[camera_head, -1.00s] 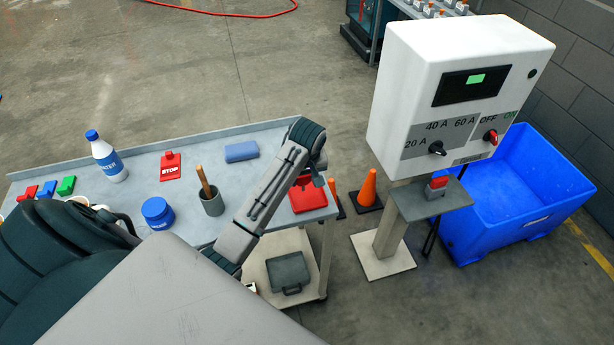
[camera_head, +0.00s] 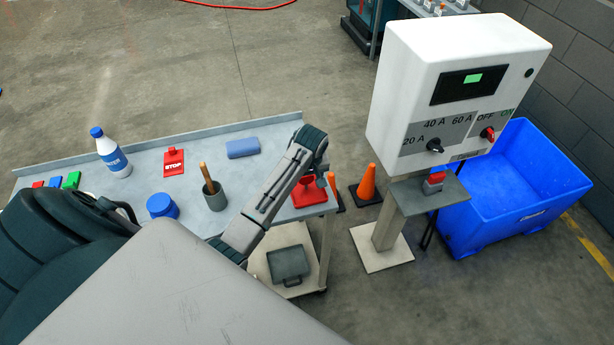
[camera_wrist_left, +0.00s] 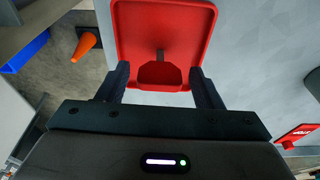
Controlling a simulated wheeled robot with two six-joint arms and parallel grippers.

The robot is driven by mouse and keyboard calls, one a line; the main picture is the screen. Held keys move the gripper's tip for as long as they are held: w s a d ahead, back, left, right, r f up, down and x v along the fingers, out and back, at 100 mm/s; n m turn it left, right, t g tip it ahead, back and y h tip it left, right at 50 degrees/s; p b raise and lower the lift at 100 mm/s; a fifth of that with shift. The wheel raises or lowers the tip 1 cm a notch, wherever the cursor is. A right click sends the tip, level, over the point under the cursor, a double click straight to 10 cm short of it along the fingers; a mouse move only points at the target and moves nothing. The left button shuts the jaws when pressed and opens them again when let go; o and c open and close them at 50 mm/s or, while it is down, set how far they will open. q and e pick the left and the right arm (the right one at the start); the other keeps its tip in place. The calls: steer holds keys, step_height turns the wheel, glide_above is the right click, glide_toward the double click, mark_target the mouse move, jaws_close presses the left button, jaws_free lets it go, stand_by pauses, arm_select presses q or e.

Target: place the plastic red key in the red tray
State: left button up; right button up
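The red tray (camera_head: 312,200) sits at the right end of the grey table. In the left wrist view the tray (camera_wrist_left: 125,30) fills the space ahead of my left gripper (camera_wrist_left: 160,75). A rounded red piece with a short dark grey stem, which looks like the plastic red key (camera_wrist_left: 160,74), shows between the fingers over the tray's near part. The fingers are wide apart, with a visible gap on each side of it. I cannot tell whether it rests on the tray floor. In the head view my left gripper (camera_head: 321,178) is just above the tray, partly hidden by its arm. My right gripper is out of view.
A grey cup with a wooden handle (camera_head: 214,198), a blue jar (camera_head: 162,206), a STOP sign (camera_head: 174,163), a blue block (camera_head: 242,148) and a bottle (camera_head: 112,155) stand on the table.

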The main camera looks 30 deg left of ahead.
arm_select(q)
steer(key=shift+o, duration=0.2)
steer(key=shift+r, duration=0.15)
step_height(320, 180, up, 12)
steer(key=s+d+b, duration=0.1)
steer(key=shift+s+d, duration=0.35)
steer(key=shift+d, duration=0.05)
stand_by(0.4)
